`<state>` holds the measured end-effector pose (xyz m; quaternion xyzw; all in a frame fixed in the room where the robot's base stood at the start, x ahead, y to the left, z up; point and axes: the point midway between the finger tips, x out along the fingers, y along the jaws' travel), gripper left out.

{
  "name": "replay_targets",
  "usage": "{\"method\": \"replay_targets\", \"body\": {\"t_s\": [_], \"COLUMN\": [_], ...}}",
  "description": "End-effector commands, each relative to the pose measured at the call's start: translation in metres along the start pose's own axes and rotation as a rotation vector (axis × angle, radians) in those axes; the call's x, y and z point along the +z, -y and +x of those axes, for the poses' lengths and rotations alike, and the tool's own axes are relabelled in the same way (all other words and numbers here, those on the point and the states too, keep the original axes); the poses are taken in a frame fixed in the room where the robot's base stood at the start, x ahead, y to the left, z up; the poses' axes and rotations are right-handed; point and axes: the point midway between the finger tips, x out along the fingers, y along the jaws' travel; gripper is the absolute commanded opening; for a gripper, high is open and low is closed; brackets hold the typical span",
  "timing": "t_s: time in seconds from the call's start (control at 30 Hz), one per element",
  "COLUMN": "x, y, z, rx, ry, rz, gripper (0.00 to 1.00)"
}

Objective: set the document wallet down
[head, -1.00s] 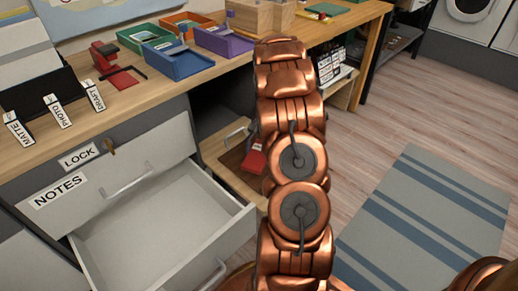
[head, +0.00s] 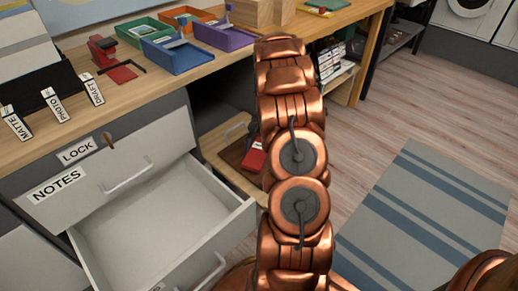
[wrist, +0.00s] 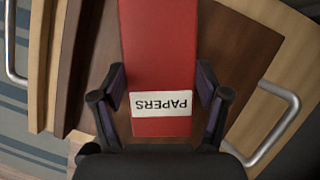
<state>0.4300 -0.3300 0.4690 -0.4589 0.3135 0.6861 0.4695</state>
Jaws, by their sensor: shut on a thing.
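The document wallet is red with a white PAPERS label, which reads upside down in the wrist view (wrist: 160,65). My gripper (wrist: 160,100) is shut on it, one finger against each long side near the labelled end. The far end of the wallet runs out of the wrist picture. My arm hides the gripper there. I cannot tell whether the wallet touches the drawer floor.
A striped rug (head: 425,215) lies on open floor at the right.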

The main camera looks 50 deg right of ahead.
Motion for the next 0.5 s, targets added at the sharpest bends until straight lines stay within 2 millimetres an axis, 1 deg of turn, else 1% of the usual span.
{"method": "replay_targets", "body": {"t_s": [0.43,0.47,0.5], "x": [-0.0023,-0.0024,-0.0024], "y": [0.0002,0.0002,0.0001], "z": [0.0064,0.0063,0.0063], "rx": [0.0,0.0,0.0], "ry": [0.001,0.001,0.0], "rz": [0.0,0.0,0.0], "gripper": [0.28,0.77,0.82]}}
